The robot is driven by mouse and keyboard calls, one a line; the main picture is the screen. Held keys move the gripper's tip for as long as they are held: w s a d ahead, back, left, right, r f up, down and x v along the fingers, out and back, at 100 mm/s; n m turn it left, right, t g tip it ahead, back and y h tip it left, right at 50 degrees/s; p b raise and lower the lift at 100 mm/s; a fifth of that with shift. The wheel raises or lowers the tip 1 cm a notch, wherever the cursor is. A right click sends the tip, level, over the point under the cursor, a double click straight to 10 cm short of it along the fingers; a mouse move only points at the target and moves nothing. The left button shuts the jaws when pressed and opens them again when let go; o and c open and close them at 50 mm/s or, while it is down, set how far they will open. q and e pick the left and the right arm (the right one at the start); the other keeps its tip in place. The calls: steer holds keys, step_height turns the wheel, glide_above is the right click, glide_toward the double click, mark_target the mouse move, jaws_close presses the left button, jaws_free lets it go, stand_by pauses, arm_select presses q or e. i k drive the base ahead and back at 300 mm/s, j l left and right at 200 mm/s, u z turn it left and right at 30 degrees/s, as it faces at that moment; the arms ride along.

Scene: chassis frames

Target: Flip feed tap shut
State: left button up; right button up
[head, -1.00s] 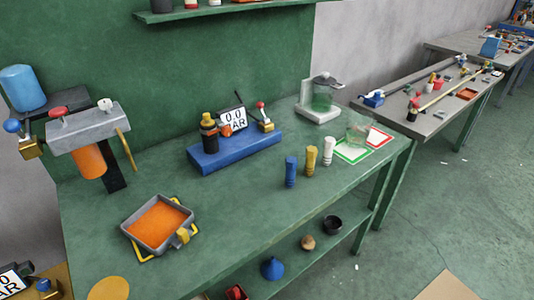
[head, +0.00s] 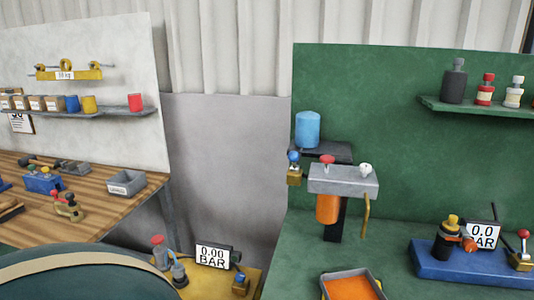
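In the head view, a small brass tap (head: 294,176) with a blue ball knob (head: 293,157) sits at the left side of a grey block (head: 343,180), below and left of a blue tank (head: 307,129). I take this as the feed tap; no label shows. Its knob stands above the brass body, and the lever's exact angle is too small to tell. The block also carries a red knob (head: 327,159) and a white knob (head: 365,168), with an orange cylinder (head: 327,208) below. A second brass valve with a blue knob (head: 241,284) is on a yellow surface. Neither gripper is in view.
An orange-filled tray (head: 352,287) is on the green bench in front. A blue base (head: 462,262) with gauge and valves is at right. A wooden bench (head: 95,205) is at left. A large dark rounded shape (head: 80,278) fills the lower left.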

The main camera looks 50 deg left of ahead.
mark_target(293, 156)
steer(key=u, duration=1.3)
steer(key=j, duration=0.2)
